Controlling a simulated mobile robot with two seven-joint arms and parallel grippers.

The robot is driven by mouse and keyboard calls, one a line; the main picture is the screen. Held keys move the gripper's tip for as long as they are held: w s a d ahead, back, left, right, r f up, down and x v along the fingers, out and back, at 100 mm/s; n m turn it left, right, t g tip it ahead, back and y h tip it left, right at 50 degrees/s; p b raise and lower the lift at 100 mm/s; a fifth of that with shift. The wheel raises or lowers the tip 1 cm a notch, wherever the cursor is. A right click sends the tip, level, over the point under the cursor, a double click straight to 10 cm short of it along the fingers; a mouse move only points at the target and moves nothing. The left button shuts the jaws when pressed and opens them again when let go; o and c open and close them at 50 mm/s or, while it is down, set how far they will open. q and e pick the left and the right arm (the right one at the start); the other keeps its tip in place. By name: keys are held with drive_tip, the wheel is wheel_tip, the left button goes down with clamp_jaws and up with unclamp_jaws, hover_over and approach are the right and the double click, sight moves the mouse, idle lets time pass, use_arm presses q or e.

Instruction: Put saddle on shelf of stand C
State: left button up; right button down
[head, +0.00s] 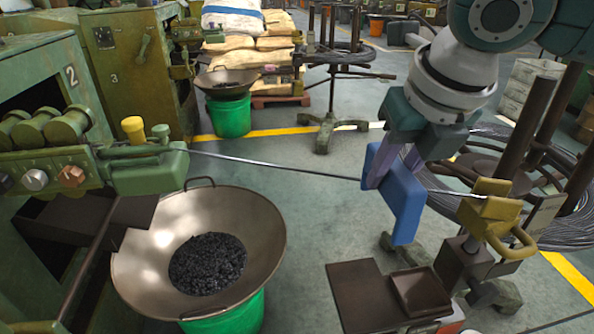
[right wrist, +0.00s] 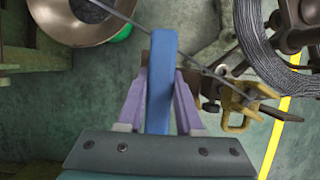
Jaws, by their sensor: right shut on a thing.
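A blue block-like piece, which I take to be the saddle (head: 404,197), is between the purple fingers of my right gripper (head: 395,170). The gripper is shut on it and holds it above the floor, at a thin wire or rod (head: 280,165). In the right wrist view the saddle (right wrist: 160,85) stands between both fingers (right wrist: 160,105), and the wire passes beyond it. I cannot tell whether the saddle touches the wire. A stand with a flat dark brown shelf (head: 362,302) is below and nearer; no letter is readable on it. My left gripper is not in view.
A yellow clamp (head: 490,212) with a handle is on the stand by the wire. A small brown tray (head: 419,290) sits beside the shelf. A wide metal bowl (head: 255,225) with dark pieces stands left. A wire coil (head: 570,200) lies right.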

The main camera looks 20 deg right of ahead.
wheel_tip(320, 180, down, 19)
drive_tip(key=b, duration=0.7)
drive_tip(key=shift+s+a, duration=0.1)
drive_tip(key=shift+r, duration=0.1)
drive_tip(key=c, duration=0.6)
unclamp_jaws()
drive_tip(key=shift+o, duration=0.2)
